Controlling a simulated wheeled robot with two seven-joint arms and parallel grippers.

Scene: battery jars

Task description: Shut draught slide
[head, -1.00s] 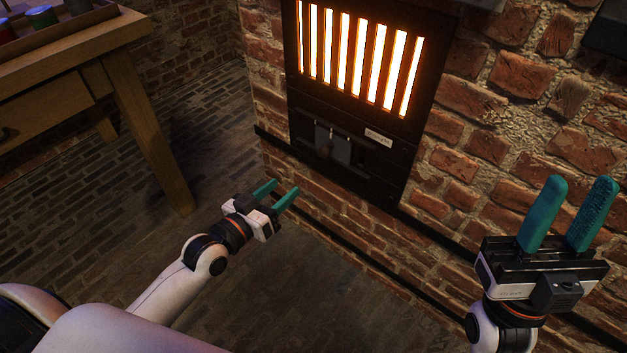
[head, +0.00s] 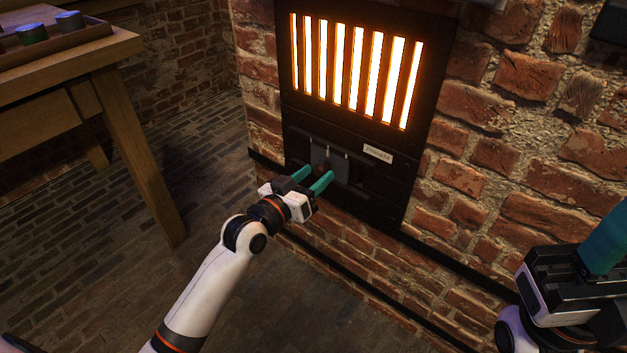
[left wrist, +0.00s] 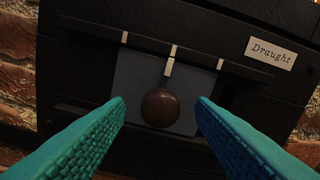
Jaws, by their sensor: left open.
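The draught slide (head: 338,160) is a dark grey plate in the black stove front, below the glowing grate. In the left wrist view the slide (left wrist: 135,75) carries a round brown knob (left wrist: 160,107). A pale pointer on the plate lines up with the middle of three pale marks on the rail above. My left gripper (head: 316,174) is open at the slide, one teal finger on each side of the knob in the wrist view, with gaps on both sides. My right gripper (head: 603,245) is at the right edge, partly cut off, with one finger showing.
A white "Draught" label (head: 378,154) sits right of the slide. The hot grate (head: 350,65) glows above, in a brick wall (head: 480,190). A wooden table (head: 120,60) with a tray of jars stands at left. The brick floor between is clear.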

